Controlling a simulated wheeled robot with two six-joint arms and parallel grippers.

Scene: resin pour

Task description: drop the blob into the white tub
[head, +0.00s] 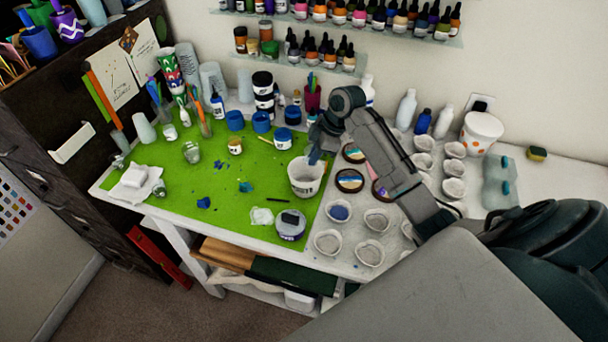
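My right gripper (314,156) reaches in from the right and points down at the mouth of a white tub (304,186). The tub stands upright near the right edge of the green mat. The fingertips look dark blue-grey and are small in the picture. I cannot tell whether they are apart or hold a blob. A dark blue blob (204,203) lies on the mat left of the tub, and a blue-teal blob (245,187) lies closer to it. The tub's inside is mostly hidden. My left gripper is not in view.
The green mat (160,215) holds several blue-lidded jars behind the tub and a grey-lidded jar (291,226) in front. Several small white cups, one with blue inside (340,211), stand to the right. A white bucket with orange spots (481,132) stands farther right.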

